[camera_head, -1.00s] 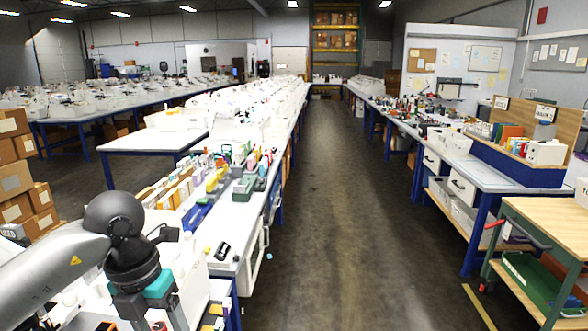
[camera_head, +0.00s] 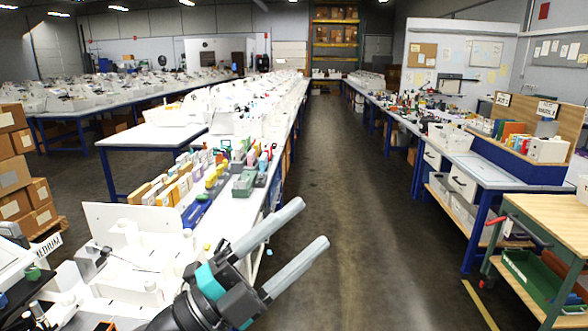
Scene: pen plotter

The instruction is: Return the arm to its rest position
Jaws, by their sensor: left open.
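My left gripper (camera_head: 296,238) is at the bottom centre of the head view. Its two long grey fingers point up and to the right and stand apart, with nothing between them. The black wrist with teal parts is below and left of the fingers. The gripper shows over the near right edge of the left bench and the aisle floor. My right gripper is not in view.
A white machine (camera_head: 135,262) with an upright panel stands on the near left bench. Behind it are rows of coloured boxes (camera_head: 170,188) and a blue holder (camera_head: 196,211). A wooden-topped cart (camera_head: 550,222) stands at right. The aisle floor (camera_head: 345,190) is clear.

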